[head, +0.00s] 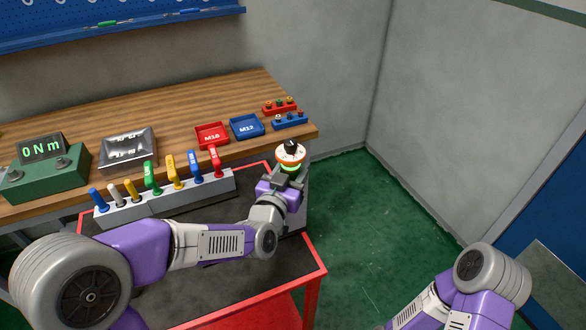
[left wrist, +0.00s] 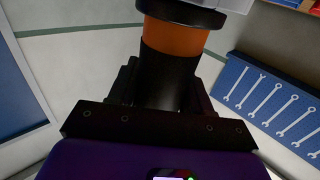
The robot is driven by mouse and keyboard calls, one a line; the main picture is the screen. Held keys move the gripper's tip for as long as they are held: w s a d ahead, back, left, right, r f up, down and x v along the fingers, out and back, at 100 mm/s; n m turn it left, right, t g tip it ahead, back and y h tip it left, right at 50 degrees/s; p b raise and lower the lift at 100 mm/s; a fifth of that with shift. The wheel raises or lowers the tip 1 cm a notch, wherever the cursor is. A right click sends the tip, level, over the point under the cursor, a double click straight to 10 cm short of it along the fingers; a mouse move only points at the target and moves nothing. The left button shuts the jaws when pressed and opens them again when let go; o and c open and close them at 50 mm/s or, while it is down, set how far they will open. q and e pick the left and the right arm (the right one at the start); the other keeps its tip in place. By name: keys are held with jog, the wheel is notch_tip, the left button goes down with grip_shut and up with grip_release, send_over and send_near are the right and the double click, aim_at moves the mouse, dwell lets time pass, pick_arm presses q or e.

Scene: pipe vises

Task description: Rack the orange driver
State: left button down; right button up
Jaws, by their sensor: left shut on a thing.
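The orange driver (head: 290,153) is in my left gripper (head: 289,172), with a pale disc and a black tip on top. It is held over the right end of the red cart, near the bench's front edge. In the left wrist view the orange and black body of the driver (left wrist: 175,38) rises from between the fingers (left wrist: 160,85). A long grey rack (head: 170,198) stands to the left of the gripper and holds several coloured drivers upright. My right gripper is outside the views; only part of that arm shows at the lower right.
The wooden bench (head: 185,112) carries a green torque display (head: 48,165), a metal tray (head: 127,148), a red tray (head: 212,135), a blue tray (head: 246,126) and small red and blue racks. The red cart (head: 318,275) has a dark top. Green floor lies open to the right.

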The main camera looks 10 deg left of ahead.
pick_arm(q)
jog(key=shift+c, duration=2.1)
grip_release()
jog(key=shift+f, duration=0.2)
jog(key=s+a, duration=0.1)
jog(key=s, duration=0.6)
jog(key=shift+s+a+r, duration=0.15)
jog(key=shift+s+a, duration=0.05)
jog(key=shift+s, duration=0.05)
